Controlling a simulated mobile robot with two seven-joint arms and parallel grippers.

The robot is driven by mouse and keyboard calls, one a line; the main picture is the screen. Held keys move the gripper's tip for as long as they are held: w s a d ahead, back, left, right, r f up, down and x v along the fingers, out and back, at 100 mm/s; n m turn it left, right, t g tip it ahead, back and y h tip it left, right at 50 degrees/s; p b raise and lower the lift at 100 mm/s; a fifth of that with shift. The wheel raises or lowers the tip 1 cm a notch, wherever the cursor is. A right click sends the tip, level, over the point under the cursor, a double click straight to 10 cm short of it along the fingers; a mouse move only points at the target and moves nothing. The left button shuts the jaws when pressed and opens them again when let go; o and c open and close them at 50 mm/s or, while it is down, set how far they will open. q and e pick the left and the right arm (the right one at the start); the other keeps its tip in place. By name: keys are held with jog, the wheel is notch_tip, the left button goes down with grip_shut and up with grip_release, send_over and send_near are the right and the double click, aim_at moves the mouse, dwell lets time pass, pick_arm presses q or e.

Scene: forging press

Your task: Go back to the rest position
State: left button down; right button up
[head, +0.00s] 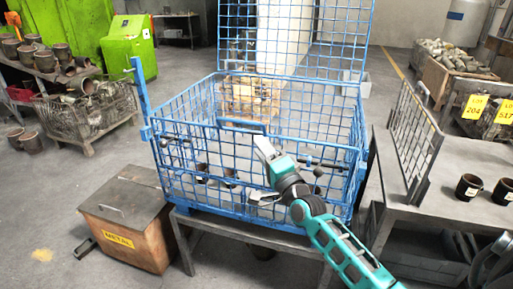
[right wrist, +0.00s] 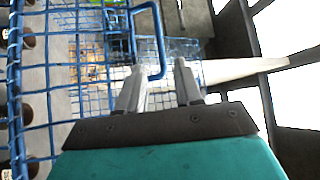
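My right gripper (head: 260,171) is in front of the blue wire cage (head: 187,150), by its front wall, with its arm coming in from the lower right. Its two grey fingers are spread apart; in the right wrist view the gripper (right wrist: 160,85) is open with nothing between the fingers. A blue handle loop of the cage (right wrist: 150,74) shows just beyond the fingers; I cannot tell if they touch it. Two dark cups (head: 202,171) show through the cage mesh. My left gripper is not in view.
The cage stands on a dark low table (head: 245,232). A rusty metal box (head: 128,222) is at its left. A grey table (head: 450,215) with an upright mesh panel (head: 413,135) and dark cups (head: 468,187) is close at the right.

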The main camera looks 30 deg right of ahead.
jog(key=s+a+f+n+g+y, duration=0.1)
jog(key=s+a+f+n+g, duration=0.4)
jog(key=s+a+f+n, duration=0.3)
jog(key=s+a+f+n+g+y, duration=0.2)
jog(key=s+a+f+n+g, duration=0.3)
jog(key=s+f, duration=1.1)
jog(key=a+n, duration=0.3)
jog(key=n, duration=0.2)
jog(key=shift+a+n, duration=0.3)
jog(key=shift+a, duration=0.05)
jog(key=shift+f, duration=0.1)
jog(key=shift+c, duration=0.2)
